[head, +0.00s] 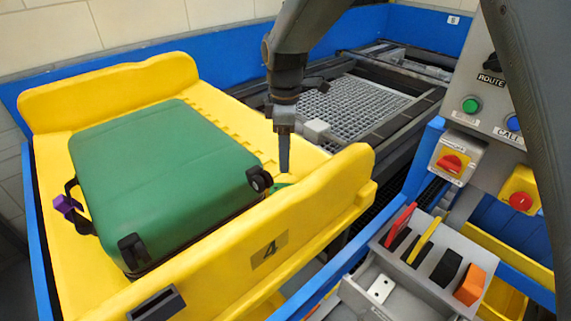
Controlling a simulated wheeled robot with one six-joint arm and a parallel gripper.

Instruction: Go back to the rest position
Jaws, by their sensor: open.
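My gripper (284,155) points straight down above the right side of the yellow tray (317,198), between the green suitcase and the tray's raised near wall. It is open and holds nothing that I can see; the tips are seen nearly edge-on. The green suitcase (160,165) lies flat in the tray with its wheels and handle showing. The gripper is to the right of the suitcase's wheel corner. A small green patch shows just below the fingertips; I cannot tell what it is.
A control panel (485,75) with buttons and a red rotary switch (450,163) stands at the right. Below it a grey rack (425,262) holds red, yellow, black and orange pieces. A grey roller deck (352,108) lies behind the tray. A purple tag (66,203) hangs on the suitcase.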

